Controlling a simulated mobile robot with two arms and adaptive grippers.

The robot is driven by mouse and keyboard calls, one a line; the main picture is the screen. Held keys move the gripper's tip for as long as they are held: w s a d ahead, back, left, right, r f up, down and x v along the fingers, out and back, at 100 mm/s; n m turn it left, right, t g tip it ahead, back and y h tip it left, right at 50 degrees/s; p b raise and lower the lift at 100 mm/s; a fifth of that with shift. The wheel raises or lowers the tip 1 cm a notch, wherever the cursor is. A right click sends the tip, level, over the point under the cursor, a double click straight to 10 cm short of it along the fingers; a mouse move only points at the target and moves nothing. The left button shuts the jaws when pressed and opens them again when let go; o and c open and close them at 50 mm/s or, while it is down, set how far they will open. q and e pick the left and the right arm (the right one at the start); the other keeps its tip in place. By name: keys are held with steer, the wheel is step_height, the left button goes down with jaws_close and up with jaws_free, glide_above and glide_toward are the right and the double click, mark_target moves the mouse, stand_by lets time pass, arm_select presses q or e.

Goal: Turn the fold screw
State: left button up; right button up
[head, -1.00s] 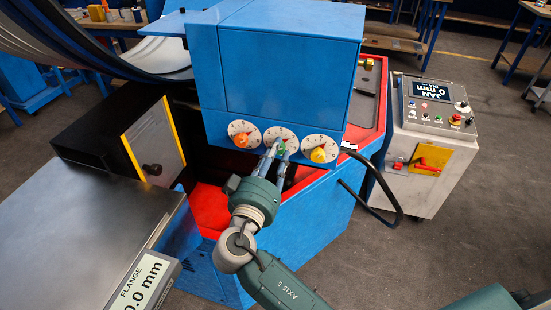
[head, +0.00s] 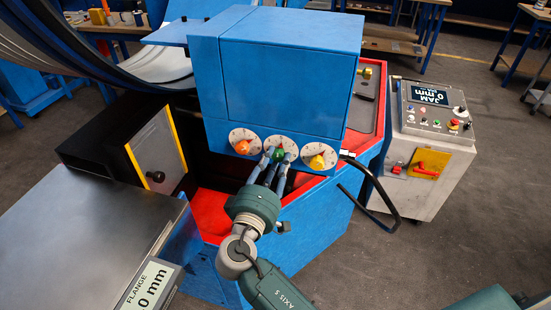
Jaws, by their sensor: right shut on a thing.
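Three round white dials with coloured knobs sit in a row on the lower front of the blue machine head (head: 290,80). The left knob is orange (head: 242,146), the middle one green (head: 277,151) and the right one yellow (head: 317,161). I cannot read which one is the fold screw. My right gripper (head: 275,156) reaches up from below and is shut on the green knob, with fingers on both sides of it. The fingers cover the lower part of the middle dial. My left gripper is not in view.
A grey control cabinet (head: 425,150) whose display reads JAM 0 mm stands at the right. A black cable (head: 385,195) loops beside the machine. A black box with a yellow-edged plate (head: 157,155) and a metal table (head: 75,235) with a FLANGE display are at the left.

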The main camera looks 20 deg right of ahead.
steer(key=shift+s+f+n, duration=0.1)
steer(key=shift+f+n, duration=0.3)
steer(key=shift+n, duration=0.1)
steer(key=o, duration=1.1)
steer(key=shift+o, duration=0.3)
steer(key=shift+d+r, duration=0.1)
steer(key=shift+r, duration=0.15)
steer(key=shift+s+a, duration=0.3)
steer(key=shift+s, duration=0.05)
steer(key=v, duration=0.6)
steer(key=shift+s, duration=0.3)
steer(key=shift+a, duration=0.1)
